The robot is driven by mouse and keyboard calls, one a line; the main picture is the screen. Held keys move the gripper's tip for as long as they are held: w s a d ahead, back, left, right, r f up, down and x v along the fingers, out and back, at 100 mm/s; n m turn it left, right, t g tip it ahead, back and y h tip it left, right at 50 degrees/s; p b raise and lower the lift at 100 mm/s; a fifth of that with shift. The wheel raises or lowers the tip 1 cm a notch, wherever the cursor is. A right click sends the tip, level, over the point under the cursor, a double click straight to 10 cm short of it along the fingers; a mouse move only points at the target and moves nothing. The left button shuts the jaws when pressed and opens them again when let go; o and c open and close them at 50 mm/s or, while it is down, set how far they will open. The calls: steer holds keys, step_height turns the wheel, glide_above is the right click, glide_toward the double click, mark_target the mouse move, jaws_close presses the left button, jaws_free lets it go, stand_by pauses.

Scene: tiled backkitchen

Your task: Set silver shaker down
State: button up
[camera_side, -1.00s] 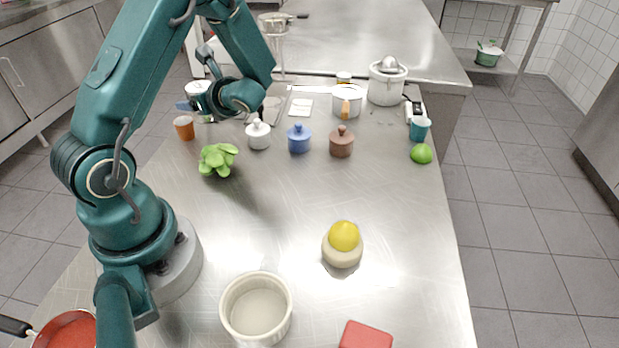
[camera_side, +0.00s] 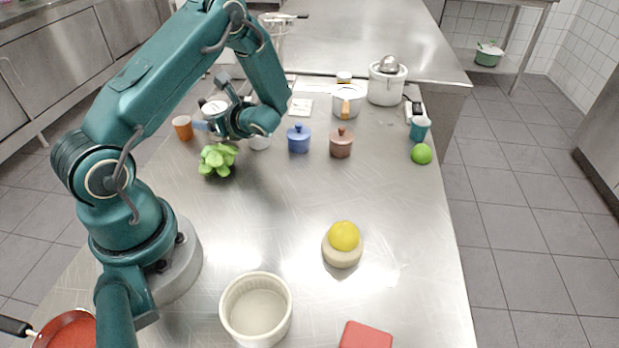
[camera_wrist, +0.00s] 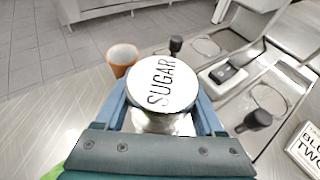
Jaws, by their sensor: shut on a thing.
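The silver shaker has a round white lid marked SUGAR (camera_wrist: 162,83) in the wrist view, with part of its shiny body (camera_wrist: 165,122) showing below. My gripper (camera_wrist: 165,112) is shut around the body, one blue finger on each side. In the side view the white lid (camera_side: 213,106) shows between the fingers of my gripper (camera_side: 217,122), at the far left of the steel counter (camera_side: 300,200). The shaker looks upright. Its base is hidden, so I cannot tell whether it touches the counter.
An orange cup (camera_side: 183,127) stands just left of the gripper. Blue (camera_side: 299,140) and brown (camera_side: 341,143) pots stand to the right. The counter's middle is clear.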

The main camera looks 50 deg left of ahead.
steer(key=shift+f, duration=0.6)
steer(key=o, duration=1.2)
steer(key=shift+f, duration=0.1)
